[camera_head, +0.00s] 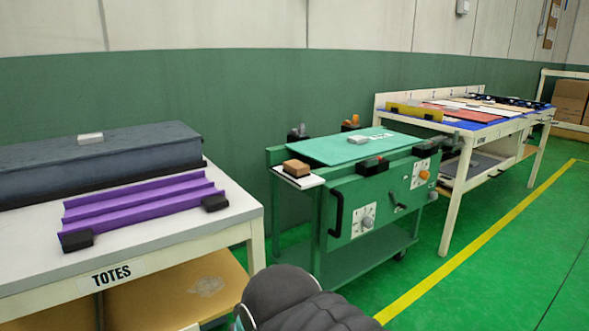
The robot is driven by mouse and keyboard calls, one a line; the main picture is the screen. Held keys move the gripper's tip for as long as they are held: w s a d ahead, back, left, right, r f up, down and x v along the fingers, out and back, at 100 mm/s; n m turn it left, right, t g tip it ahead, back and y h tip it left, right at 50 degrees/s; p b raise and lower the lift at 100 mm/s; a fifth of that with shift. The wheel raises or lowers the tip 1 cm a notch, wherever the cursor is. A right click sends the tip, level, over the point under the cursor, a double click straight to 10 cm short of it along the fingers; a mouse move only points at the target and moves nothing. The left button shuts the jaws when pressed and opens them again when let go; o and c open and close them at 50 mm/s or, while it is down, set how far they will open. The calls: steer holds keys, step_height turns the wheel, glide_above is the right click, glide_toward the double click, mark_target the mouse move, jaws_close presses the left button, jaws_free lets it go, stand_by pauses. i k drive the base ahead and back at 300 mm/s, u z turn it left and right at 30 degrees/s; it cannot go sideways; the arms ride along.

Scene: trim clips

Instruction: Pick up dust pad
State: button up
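No label marks a dust pad, so I cannot tell for sure which thing it is. One small block (297,168) with a tan top and dark base sits on a white sheet (299,180) at the left end of the green cart. A small light grey pad (90,138) lies on top of the long dark grey block on the left table. My gripper is not in view; only a dark rounded part of my arm shows at the bottom centre.
The TOTES table (150,236) holds the dark grey block (40,168) and a purple ridged strip (145,205) with black end blocks. The green cart (340,240) carries a teal sheet (350,147) and dark clamps. A cluttered workbench (455,129) stands right. Green floor is clear at lower right.

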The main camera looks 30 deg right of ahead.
mark_target(297, 169)
steer(key=u, duration=0.55)
steer(key=k, duration=1.3)
steer(key=u, duration=0.6)
steer(key=i, duration=0.85)
steer(key=z, duration=0.9)
steer(key=i, duration=0.9)
steer(key=z, duration=0.9)
